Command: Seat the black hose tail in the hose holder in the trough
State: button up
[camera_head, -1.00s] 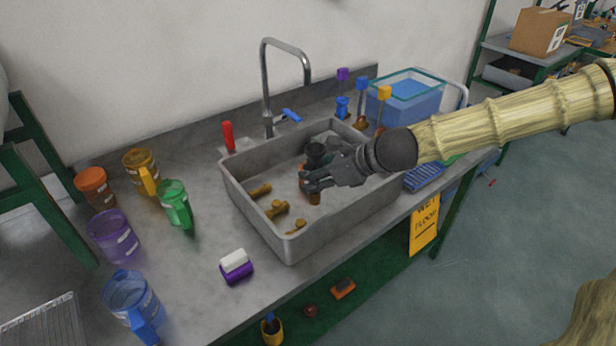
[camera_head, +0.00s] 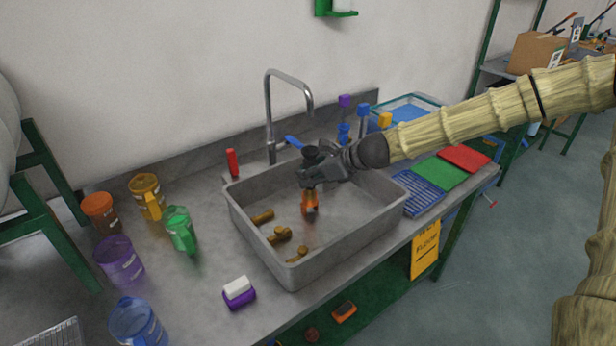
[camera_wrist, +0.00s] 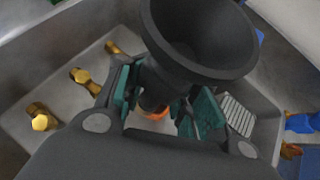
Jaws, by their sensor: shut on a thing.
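My gripper (camera_head: 316,181) is shut on the black hose tail (camera_head: 313,156), a dark piece with a wide funnel-like mouth facing up. In the wrist view, the hose tail (camera_wrist: 200,35) fills the upper middle and my fingers close around its narrower lower part. The gripper is over the grey trough (camera_head: 300,270). An orange piece (camera_head: 310,204) shows directly below the gripper; I cannot tell whether it touches the hose tail. In the wrist view, only a bit of orange (camera_wrist: 155,114) shows between the fingers. I cannot make out the hose holder for certain.
Several brass fittings (camera_head: 281,236) lie along the trough's left side. The tap (camera_head: 271,120) rises behind the trough. Coloured jugs (camera_head: 180,230) stand left, and a purple-and-white block (camera_head: 238,292) is in front. A blue rack (camera_head: 417,192) and coloured mats (camera_head: 438,173) lie right.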

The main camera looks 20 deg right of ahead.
jog(key=shift+w+d+f+p, duration=0.2)
jog(key=shift+w+f, duration=0.4)
jog(key=shift+f, duration=0.3)
jog(key=shift+w+d+f+p, duration=0.15)
jog(key=shift+w+f, duration=0.4)
jog(key=shift+f, duration=0.35)
jog(key=shift+f, duration=0.15)
jog(key=o, duration=1.2)
jog(key=shift+r, duration=0.2)
jog(key=shift+s+d+r, duration=0.35)
jog(key=shift+s, duration=0.05)
jog(key=v, duration=1)
jog(key=shift+s+d+r, duration=0.15)
jog(key=shift+d+r, duration=0.05)
